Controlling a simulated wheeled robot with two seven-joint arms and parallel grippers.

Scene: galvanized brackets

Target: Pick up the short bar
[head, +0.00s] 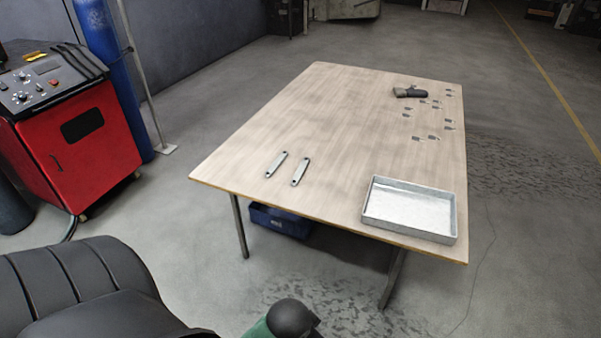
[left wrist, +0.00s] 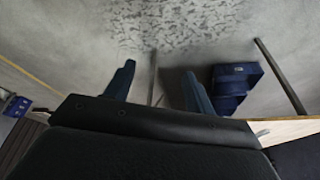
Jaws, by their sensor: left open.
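Two flat grey metal bars with a hole near each end lie side by side at the near left part of the table: a left bar (head: 276,165) and a right bar (head: 300,172). They look almost equal in length; I cannot tell which is the short one. My left gripper (left wrist: 160,70) shows in the left wrist view with its two blue fingers apart and nothing between them. Floor shows beyond the fingers, and a table edge (left wrist: 292,129) is off to the right. My right gripper is not in view.
The wooden table (head: 335,120) also carries a shallow metal tray (head: 410,233) at the near right corner. A dark tool (head: 410,92) and several small brackets (head: 433,138) lie at the far right. A blue crate (head: 281,222) sits below. The table's middle is clear.

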